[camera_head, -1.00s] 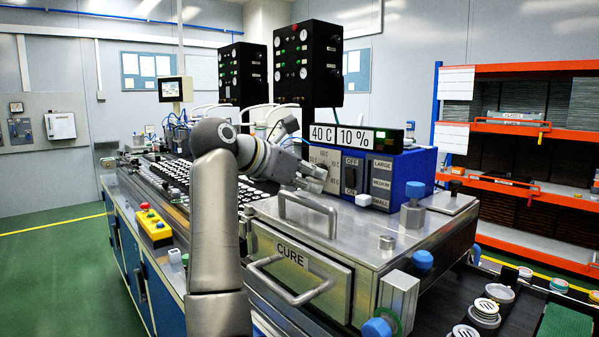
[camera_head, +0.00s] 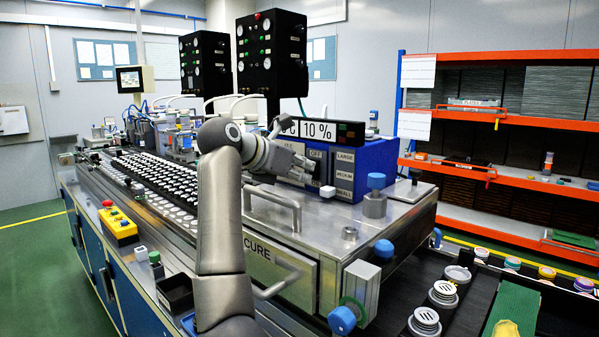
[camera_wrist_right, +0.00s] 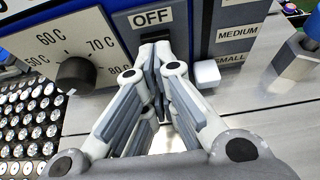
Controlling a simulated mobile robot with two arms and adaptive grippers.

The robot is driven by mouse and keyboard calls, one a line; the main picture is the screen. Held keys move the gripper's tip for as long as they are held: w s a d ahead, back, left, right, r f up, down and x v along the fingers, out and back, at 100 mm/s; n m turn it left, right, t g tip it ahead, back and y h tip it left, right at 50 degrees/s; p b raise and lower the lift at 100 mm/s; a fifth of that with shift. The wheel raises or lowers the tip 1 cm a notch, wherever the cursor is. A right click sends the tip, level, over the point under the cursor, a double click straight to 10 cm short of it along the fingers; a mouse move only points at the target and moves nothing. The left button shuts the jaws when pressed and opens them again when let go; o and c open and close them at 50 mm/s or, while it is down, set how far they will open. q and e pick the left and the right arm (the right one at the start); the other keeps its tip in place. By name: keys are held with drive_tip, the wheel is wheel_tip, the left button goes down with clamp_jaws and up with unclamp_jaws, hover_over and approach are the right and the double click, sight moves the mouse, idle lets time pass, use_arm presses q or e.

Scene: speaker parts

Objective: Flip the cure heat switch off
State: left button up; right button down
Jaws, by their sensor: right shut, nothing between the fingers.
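The blue control box (camera_head: 378,158) stands on the steel cure oven (camera_head: 385,215), whose front drawer reads CURE. Its black switch sits under an OFF label (camera_head: 315,153), which also shows in the right wrist view (camera_wrist_right: 153,18). My right gripper (camera_head: 308,172) is at the front of this panel and covers much of the switch. In the right wrist view my right gripper (camera_wrist_right: 153,58) is shut and empty, with its fingertips at the switch just below OFF. The fingertips hide the switch's position, and contact is unclear. My left gripper is out of view.
A black temperature knob (camera_wrist_right: 76,75) is left of the switch; a white knob (camera_wrist_right: 207,73) is close on the right. A display (camera_head: 320,130) reading 10 % tops the box. A raised handle (camera_head: 275,208) stands below my right arm. Orange shelves (camera_head: 500,120) stand behind.

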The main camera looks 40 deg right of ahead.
drive_tip(key=shift+a, duration=0.2)
drive_tip(key=shift+a+r, duration=0.15)
drive_tip(key=shift+a, duration=0.1)
drive_tip(key=shift+d+r, duration=0.2)
drive_tip(key=shift+d, duration=0.15)
drive_tip(key=shift+a+r+p, duration=0.15)
drive_tip(key=shift+r+p, duration=0.4)
drive_tip(key=shift+p, duration=0.05)
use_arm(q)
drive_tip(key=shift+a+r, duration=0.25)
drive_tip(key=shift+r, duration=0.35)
